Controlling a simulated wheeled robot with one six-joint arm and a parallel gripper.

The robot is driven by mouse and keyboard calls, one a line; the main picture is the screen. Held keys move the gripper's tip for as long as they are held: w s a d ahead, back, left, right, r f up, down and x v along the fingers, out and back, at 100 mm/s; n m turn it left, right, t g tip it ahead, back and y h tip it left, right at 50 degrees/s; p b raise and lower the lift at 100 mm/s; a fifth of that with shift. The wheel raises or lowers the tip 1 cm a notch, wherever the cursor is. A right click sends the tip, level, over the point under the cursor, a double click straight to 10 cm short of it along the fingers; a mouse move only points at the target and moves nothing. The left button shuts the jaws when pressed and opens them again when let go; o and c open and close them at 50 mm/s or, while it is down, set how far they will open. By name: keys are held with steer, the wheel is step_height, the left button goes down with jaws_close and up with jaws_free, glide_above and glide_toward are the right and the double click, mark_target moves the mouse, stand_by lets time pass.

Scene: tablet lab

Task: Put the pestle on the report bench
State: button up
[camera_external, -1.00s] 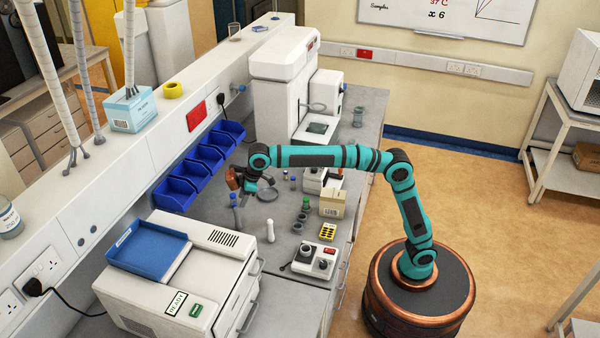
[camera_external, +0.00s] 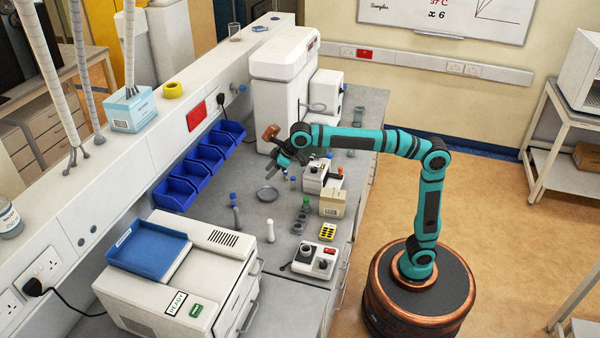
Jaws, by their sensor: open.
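A small white upright object that looks like the pestle (camera_external: 270,231) stands on the grey bench top (camera_external: 252,214), right of the white machine with the blue tray. My gripper (camera_external: 277,168) is open and points down over the bench behind the white object, well apart from it. Nothing shows between its fingers, though they are small in this view. Which surface is the report bench I cannot tell.
The white machine (camera_external: 190,270) stands in front; a tall white instrument (camera_external: 275,100) stands behind.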

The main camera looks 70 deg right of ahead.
steer(key=s+d+r+m+t, duration=0.1)
steer(key=s+d+r+t, duration=0.15)
steer(key=s+d, duration=0.65)
steer(key=s+d+r+m+t, duration=0.1)
steer(key=s+d+t, duration=0.2)
steer(key=s+d, duration=0.6)
steer(key=s+d+f+m+t+h, duration=0.1)
steer(key=s+d+f+t, duration=0.1)
steer(key=s, duration=0.8)
steer(key=s+d+f+m+t+h, duration=0.1)
steer(key=s+d+f+t, duration=0.2)
steer(key=s, duration=0.7)
step_height(320, 180, down, 2)
steer(key=shift+s+d+f+m+h, duration=0.1)
steer(key=shift+s+d+m+h, duration=0.1)
steer(key=shift+s+m+h, duration=0.15)
